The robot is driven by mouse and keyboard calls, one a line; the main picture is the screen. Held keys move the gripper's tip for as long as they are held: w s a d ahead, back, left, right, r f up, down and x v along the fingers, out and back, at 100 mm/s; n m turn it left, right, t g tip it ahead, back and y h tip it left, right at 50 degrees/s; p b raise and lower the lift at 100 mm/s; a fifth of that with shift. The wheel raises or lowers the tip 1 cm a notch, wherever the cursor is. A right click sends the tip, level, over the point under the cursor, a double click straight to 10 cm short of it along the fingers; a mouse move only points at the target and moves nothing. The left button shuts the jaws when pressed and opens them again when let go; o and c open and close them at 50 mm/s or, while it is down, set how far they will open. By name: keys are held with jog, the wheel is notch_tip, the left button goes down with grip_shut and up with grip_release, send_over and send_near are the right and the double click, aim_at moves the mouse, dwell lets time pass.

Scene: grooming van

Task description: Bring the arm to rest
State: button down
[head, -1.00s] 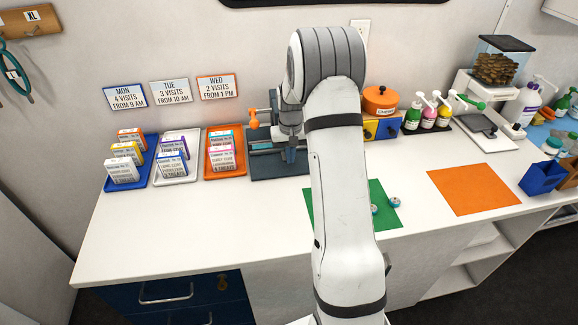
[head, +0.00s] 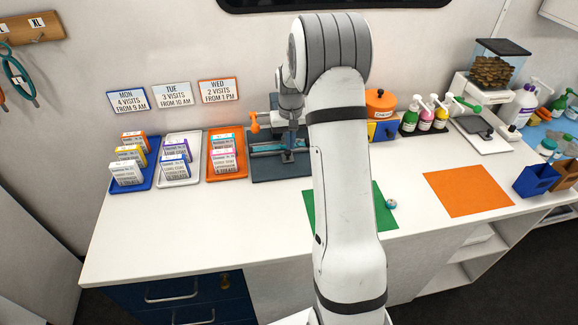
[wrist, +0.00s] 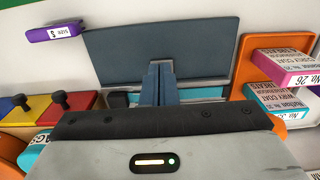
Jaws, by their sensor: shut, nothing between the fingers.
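My gripper (head: 288,157) hangs over the dark blue-grey station (head: 262,172) at the back of the counter, right of the orange tray. In the wrist view the two blue-grey fingers (wrist: 158,84) are together and hold nothing, over the station's dark panel (wrist: 205,52). A light-blue part of the station shows beside and behind them. My forearm crosses the middle of the head view and hides part of the counter and the green mat (head: 310,212).
Blue, white and orange trays (head: 225,178) of small boxes stand left of the gripper. Right of my arm are an orange pot (head: 380,103), pump bottles (head: 425,117) and an orange mat (head: 468,190). A purple box (wrist: 54,32) lies near the station. The front left counter is clear.

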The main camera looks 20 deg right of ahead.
jog(key=s+a+r+n+t, duration=0.1)
jog(key=s+a+r, duration=0.3)
jog(key=s+r, duration=0.2)
jog(key=s+a+r+t, duration=0.1)
jog(key=s+a+r, duration=0.2)
jog(key=s+r, duration=0.35)
jog(key=s+a+r, duration=0.1)
jog(key=s+a, duration=0.1)
jog(key=s, duration=0.7)
jog(key=s+a+r+n+t+b, duration=0.1)
jog(key=s+a, duration=0.2)
jog(key=s, duration=0.7)
jog(key=shift+a+r, duration=0.2)
jog(key=shift+a, duration=0.05)
